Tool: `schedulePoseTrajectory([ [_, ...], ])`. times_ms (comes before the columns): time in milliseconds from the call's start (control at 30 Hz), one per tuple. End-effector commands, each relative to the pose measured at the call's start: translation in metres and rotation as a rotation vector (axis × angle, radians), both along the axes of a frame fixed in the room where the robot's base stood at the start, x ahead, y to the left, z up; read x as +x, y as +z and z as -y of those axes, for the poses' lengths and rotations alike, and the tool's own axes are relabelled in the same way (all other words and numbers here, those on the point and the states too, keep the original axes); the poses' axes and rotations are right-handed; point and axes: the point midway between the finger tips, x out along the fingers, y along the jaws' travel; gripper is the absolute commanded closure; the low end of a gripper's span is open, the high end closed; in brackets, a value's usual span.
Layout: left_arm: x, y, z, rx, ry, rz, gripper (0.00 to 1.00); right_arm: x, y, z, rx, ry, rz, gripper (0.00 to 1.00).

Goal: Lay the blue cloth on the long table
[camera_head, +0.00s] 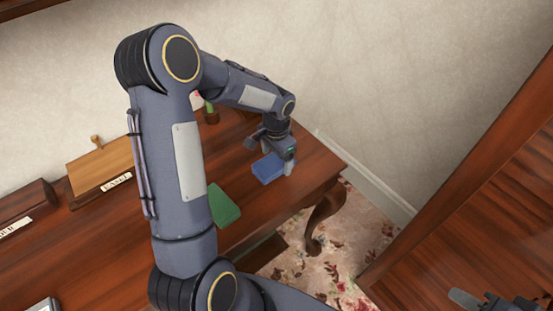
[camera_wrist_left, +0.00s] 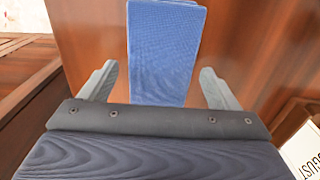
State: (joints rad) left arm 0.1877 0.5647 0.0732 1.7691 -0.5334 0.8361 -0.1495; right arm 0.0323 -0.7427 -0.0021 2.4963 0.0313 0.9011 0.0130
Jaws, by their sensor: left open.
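The blue cloth (camera_head: 267,169) looks like a flat folded rectangle lying near the right end of a dark wooden table (camera_head: 312,162) with a curved leg. My left gripper (camera_head: 277,165) is over the cloth. In the left wrist view the blue cloth (camera_wrist_left: 165,50) shows between and beyond the two open fingers of my left gripper (camera_wrist_left: 158,70), with gaps on both sides. Whether the fingertips touch the tabletop cannot be told. Part of my right gripper (camera_head: 480,300) shows at the bottom right corner, cut off by the frame edge.
A green folded item (camera_head: 223,206) lies on the table left of the blue cloth. A light wooden board (camera_head: 100,165) with a label stands farther left. A reddish wooden surface (camera_head: 480,205) fills the right side. Floral carpet (camera_head: 350,235) shows between.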

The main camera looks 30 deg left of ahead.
Motion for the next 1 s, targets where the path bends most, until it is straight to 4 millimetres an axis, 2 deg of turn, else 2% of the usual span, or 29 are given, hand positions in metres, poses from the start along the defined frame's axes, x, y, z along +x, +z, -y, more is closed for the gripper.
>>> schedulePoseTrajectory([
  [300, 0.001, 0.069, 0.001, 0.0, -0.002, 0.006, 0.17, 0.0, 0.001, 0.0, 0.0, 0.0, 0.0, 0.64],
  [400, 0.001, 0.086, 0.0, -0.001, 0.0, 0.005, 0.17, 0.0, 0.002, 0.0, 0.0, 0.0, 0.0, 0.64],
  [567, 0.0, 0.103, 0.0, -0.001, -0.001, 0.003, 0.17, 0.0, 0.002, 0.0, 0.0, 0.0, 0.0, 0.64],
  [667, -0.007, 0.114, 0.001, -0.009, 0.013, 0.015, 0.17, 0.0, 0.002, 0.0, 0.0, 0.0, 0.0, 0.64],
  [767, -0.028, 0.134, 0.003, -0.035, 0.058, 0.055, 0.17, 0.0, 0.002, 0.0, 0.0, 0.0, 0.0, 0.64],
  [867, -0.066, 0.158, 0.008, -0.088, 0.138, 0.12, 0.17, 0.0, 0.002, 0.0, 0.0, 0.0, 0.0, 0.64],
  [900, -0.084, 0.167, 0.012, -0.116, 0.176, 0.148, 0.17, 0.0, 0.002, 0.0, 0.0, 0.0, 0.0, 0.64],
  [1000, -0.129, 0.18, 0.024, -0.195, 0.273, 0.222, 0.17, 0.0, 0.002, 0.0, 0.0, 0.0, 0.0, 0.64],
])
